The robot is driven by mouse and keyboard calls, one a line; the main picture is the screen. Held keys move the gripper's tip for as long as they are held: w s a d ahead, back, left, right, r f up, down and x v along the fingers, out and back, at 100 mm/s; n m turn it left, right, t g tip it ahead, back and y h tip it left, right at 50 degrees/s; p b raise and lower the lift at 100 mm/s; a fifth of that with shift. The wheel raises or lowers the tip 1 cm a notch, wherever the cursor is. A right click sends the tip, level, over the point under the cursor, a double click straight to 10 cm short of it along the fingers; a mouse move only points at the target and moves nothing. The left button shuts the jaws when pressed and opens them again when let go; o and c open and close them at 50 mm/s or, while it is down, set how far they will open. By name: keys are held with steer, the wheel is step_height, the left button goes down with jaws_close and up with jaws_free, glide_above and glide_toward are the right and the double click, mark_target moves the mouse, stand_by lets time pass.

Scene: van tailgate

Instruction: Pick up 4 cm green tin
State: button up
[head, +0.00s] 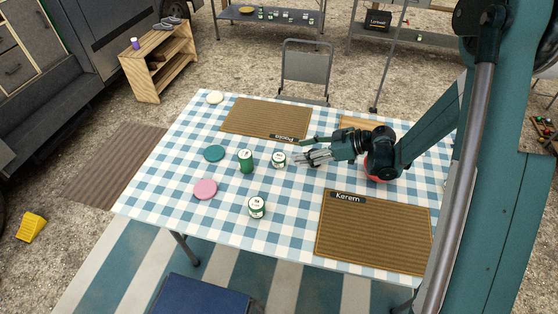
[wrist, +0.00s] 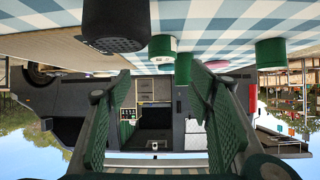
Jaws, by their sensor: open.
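A small tin (head: 278,159) with a white label and green trim stands on the checked tablecloth, just left of my gripper (head: 305,152) in the head view. Another white-and-green tin (head: 257,207) stands nearer the front edge. I cannot read which is the 4 cm one. In the upside-down wrist view, a pale-labelled green tin (wrist: 163,50) lies in line with the gap of my gripper (wrist: 158,75). Two more green tins show to the right there. My fingers are spread and empty.
A dark cylinder (wrist: 115,25) stands close by in the wrist view; I cannot make it out in the head view. A teal disc (head: 214,153) and pink disc (head: 205,189) lie left. Woven mats lie behind (head: 262,118) and in front (head: 375,235).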

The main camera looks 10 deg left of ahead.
mark_target(282, 157)
steer(key=shift+a+f+n, duration=0.25)
steer(key=shift+f, duration=0.3)
steer(key=shift+a+f+n, duration=0.25)
steer(key=shift+f, duration=0.25)
steer(key=shift+x, duration=1.25)
steer(key=shift+s+b, duration=0.1)
steer(key=shift+b, duration=0.2)
steer(key=shift+b+x, duration=0.75)
steer(key=shift+x, duration=1.9)
steer(key=shift+s+r, duration=0.1)
steer(key=shift+r, duration=0.05)
steer(key=c, duration=1)
